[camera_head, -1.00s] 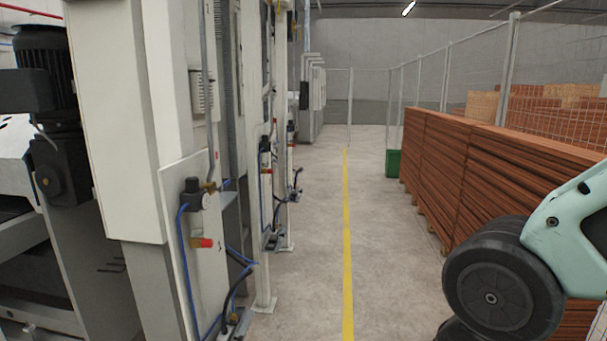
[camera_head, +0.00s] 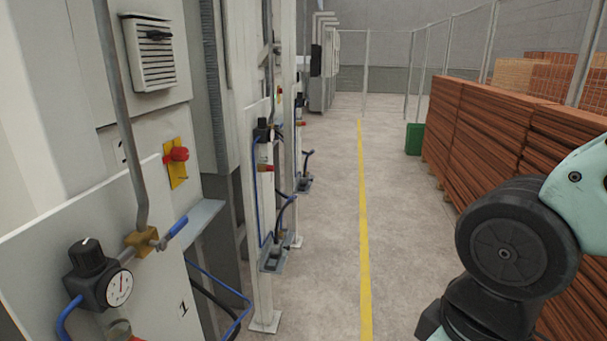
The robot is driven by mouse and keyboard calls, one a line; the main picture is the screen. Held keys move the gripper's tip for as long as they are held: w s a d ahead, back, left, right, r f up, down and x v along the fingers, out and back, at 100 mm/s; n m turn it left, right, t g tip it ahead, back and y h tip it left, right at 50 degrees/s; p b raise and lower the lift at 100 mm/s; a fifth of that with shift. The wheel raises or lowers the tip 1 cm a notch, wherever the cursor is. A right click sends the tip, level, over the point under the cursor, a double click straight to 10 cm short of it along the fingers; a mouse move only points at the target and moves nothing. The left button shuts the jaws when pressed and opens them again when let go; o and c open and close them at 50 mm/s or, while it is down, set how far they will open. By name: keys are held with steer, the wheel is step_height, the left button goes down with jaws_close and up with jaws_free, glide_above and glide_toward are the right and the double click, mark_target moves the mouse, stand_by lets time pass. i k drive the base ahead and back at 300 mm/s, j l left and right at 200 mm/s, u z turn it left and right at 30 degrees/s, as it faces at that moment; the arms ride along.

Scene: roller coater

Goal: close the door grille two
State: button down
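A grey slatted vent grille (camera_head: 153,55) with a dark latch at its top sits on the white machine cabinet at the upper left. I cannot tell from this view whether it is door grille two or whether it stands open. Part of my arm (camera_head: 510,250) shows at the right, with a dark round joint and a pale green link. My gripper is outside the view.
A pressure regulator with a gauge (camera_head: 105,278) and a red knob on a yellow plate (camera_head: 176,158) are on the left machine. A clear aisle with a yellow line (camera_head: 363,220) runs ahead. Stacked brown boards (camera_head: 480,135), a green bin (camera_head: 415,138) and a mesh fence line the right.

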mark_target(263, 57)
steer(key=i, duration=2)
steer(key=i+u, duration=0.1)
steer(key=i, duration=0.4)
steer(key=i+l+u, duration=0.15)
steer(key=i, duration=0.4)
steer(key=i+l+u, duration=0.1)
steer(key=i, duration=0.4)
